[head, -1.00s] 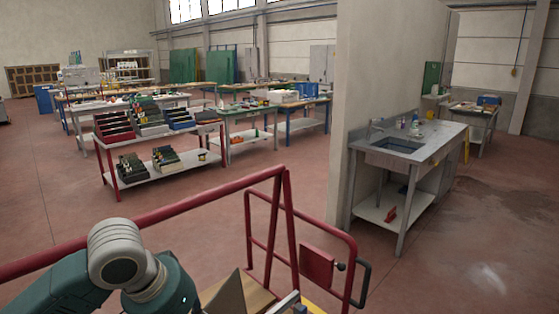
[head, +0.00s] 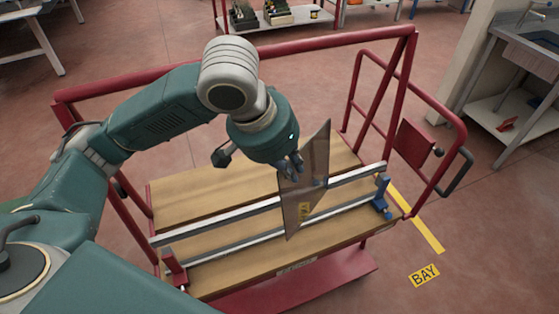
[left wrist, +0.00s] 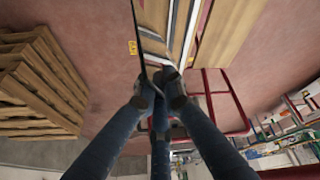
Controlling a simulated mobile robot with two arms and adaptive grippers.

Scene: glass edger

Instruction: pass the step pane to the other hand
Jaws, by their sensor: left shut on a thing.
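The step pane (head: 309,178) is a thin brownish, see-through sheet with a small yellow label. In the head view it stands upright and tilted over the cart's wooden deck. My left gripper (head: 291,166) is shut on its upper left edge. In the left wrist view the gripper's fingers (left wrist: 159,95) close on the pane (left wrist: 137,45), which is seen nearly edge-on. My right gripper is in neither view.
The red-railed cart (head: 240,62) has a wooden deck (head: 190,201) with two metal rails and a blue clamp (head: 381,196) at the right. A sink bench (head: 520,80) stands at the right. A pallet stack (left wrist: 40,85) shows in the left wrist view.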

